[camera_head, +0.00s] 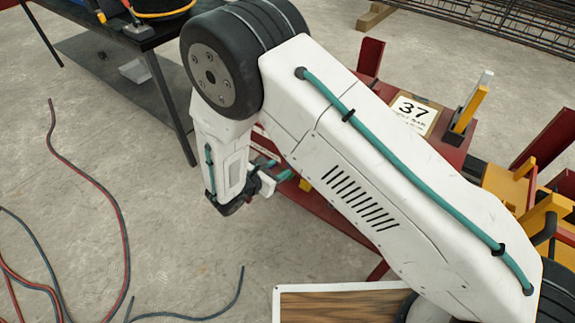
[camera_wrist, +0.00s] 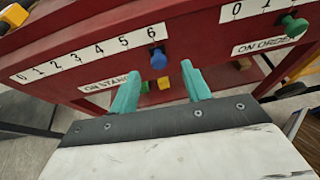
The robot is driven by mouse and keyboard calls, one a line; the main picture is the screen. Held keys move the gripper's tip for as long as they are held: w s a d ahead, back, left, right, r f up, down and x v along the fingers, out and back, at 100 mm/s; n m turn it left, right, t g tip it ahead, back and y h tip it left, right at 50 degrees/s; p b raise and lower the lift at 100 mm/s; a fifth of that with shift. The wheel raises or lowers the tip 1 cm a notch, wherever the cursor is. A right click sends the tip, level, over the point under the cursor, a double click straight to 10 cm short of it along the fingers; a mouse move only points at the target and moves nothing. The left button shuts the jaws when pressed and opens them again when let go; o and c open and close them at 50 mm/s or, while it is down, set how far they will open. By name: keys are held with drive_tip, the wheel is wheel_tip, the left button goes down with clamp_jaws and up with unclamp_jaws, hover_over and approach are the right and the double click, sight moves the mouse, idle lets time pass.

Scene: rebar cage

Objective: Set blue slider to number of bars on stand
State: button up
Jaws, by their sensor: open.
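In the wrist view, the blue slider (camera_wrist: 158,60) is a knob on the front of a red panel (camera_wrist: 200,45). It sits at the right end of a white number scale (camera_wrist: 85,55) reading 0 to 6, just below the 6. A label reading ON STAND (camera_wrist: 108,83) is under the scale. My gripper (camera_wrist: 161,72) is open, its teal fingertips to either side below the blue knob, apart from it as far as I can tell. In the head view my gripper (camera_head: 277,170) is by the red frame, partly hidden by my arm. I cannot make out bars on a stand.
A green knob (camera_wrist: 294,25) sits under a second scale, by an ON ORDER label (camera_wrist: 262,45). A black table (camera_head: 148,45) stands at the upper left.

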sight(290, 164)
drive_tip(key=shift+n, duration=0.3)
drive_tip(key=x, duration=0.2)
drive_tip(key=f+x, duration=0.1)
drive_tip(key=x, duration=0.4)
drive_tip(key=shift+w+a+f, duration=0.15)
drive_tip(key=shift+w+f, duration=0.1)
drive_tip(key=shift+f, duration=0.1)
drive_tip(key=shift+c, duration=0.3)
